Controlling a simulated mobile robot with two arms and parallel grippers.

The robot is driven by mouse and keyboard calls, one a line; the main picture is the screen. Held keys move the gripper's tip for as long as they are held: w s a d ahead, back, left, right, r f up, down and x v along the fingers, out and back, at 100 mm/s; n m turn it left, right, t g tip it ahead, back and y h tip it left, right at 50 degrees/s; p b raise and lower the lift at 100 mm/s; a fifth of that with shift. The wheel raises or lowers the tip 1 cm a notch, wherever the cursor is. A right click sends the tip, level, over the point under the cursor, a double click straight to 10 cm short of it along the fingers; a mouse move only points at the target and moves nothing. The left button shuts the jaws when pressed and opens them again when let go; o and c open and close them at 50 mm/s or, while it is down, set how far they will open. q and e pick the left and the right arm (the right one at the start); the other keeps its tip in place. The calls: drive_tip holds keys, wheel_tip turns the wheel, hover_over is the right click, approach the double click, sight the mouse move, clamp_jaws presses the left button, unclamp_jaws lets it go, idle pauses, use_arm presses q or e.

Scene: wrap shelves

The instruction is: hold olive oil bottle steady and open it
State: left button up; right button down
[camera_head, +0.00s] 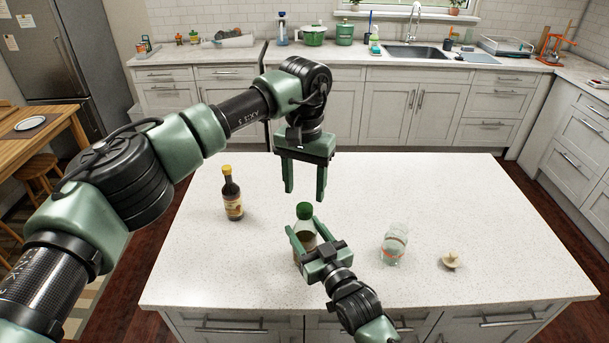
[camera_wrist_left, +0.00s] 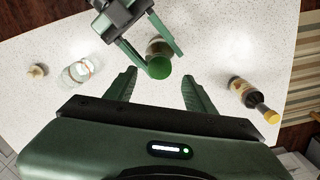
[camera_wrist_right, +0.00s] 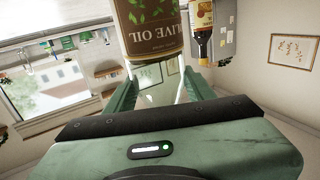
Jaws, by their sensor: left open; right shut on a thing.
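The olive oil bottle (camera_head: 304,238) stands upright on the white island counter, with its green cap (camera_head: 305,211) on top. My right gripper (camera_head: 306,238) is shut on the bottle's body from the near side. My left gripper (camera_head: 305,196) is open and empty, pointing down just above the cap. In the left wrist view the green cap (camera_wrist_left: 158,67) lies ahead of the open fingers (camera_wrist_left: 159,85), apart from them.
A dark bottle with a yellow cap (camera_head: 232,194) stands to the left on the island. A clear glass jar (camera_head: 393,245) and a small beige lid-like piece (camera_head: 451,260) are to the right. The island counter (camera_head: 460,200) is otherwise clear.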

sight(304, 207)
use_arm(q)
drive_tip(key=shift+f, duration=2.5)
